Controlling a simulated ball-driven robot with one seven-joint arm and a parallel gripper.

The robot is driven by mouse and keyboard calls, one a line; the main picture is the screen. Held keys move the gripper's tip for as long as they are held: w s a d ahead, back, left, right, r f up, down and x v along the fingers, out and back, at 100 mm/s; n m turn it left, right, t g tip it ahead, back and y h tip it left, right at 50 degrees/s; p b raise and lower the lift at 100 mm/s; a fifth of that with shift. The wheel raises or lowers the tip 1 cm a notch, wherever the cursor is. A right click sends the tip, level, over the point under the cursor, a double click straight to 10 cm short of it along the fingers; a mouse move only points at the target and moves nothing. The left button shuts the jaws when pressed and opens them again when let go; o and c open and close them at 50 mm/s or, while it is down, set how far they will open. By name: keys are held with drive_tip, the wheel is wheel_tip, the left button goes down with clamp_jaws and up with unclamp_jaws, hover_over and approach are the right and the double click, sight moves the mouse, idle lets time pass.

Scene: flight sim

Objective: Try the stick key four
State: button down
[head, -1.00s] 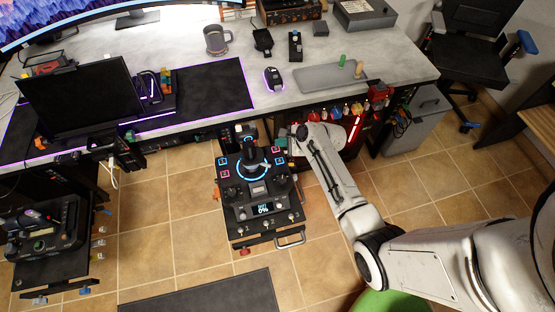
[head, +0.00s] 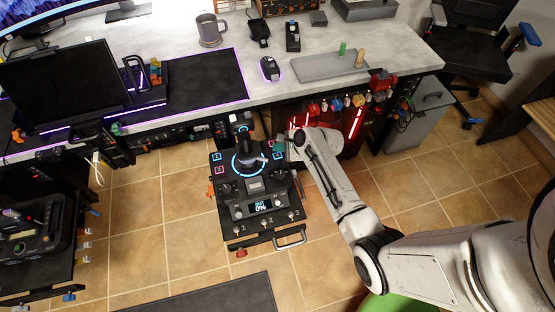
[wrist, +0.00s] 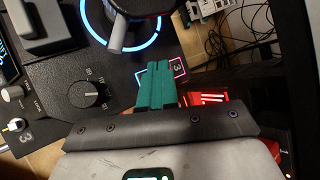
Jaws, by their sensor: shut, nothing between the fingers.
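The black stick panel (head: 232,208) stands in front of the desk, with a dark stick (head: 246,153) inside a glowing blue ring. Small square keys with lit outlines sit on both sides of the stick, such as a pink-outlined key (head: 218,170) on the left. My gripper (head: 280,146) is over the panel's upper right edge. In the wrist view its teal fingers (wrist: 157,86) are together and empty. They partly cover a lit-outlined key (wrist: 177,68) that seems marked 3. I cannot tell whether they touch it. I cannot pick out key four for sure.
A black knob (wrist: 89,94) and small toggles lie near the fingers on the panel. The grey desk (head: 330,95) runs behind, with a row of coloured controls (head: 345,103) under its edge. A metal handle (head: 290,238) sticks out at the panel's front.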

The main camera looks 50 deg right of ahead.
sight(280, 157)
drive_tip(key=shift+f+b, duration=0.3)
drive_tip(key=shift+f, duration=0.5)
drive_tip(key=shift+f, duration=0.1)
idle(1.4)
drive_tip(key=shift+f, duration=0.3)
drive_tip(key=shift+f+b, duration=0.35)
drive_tip(key=shift+f, duration=0.1)
idle(0.6)
drive_tip(key=shift+r, duration=0.15)
drive_tip(key=shift+r+p, duration=0.75)
drive_tip(key=shift+p, duration=0.25)
drive_tip(key=shift+r, duration=0.1)
wheel_tip(280, 157, up, 5)
drive_tip(key=p, duration=0.5)
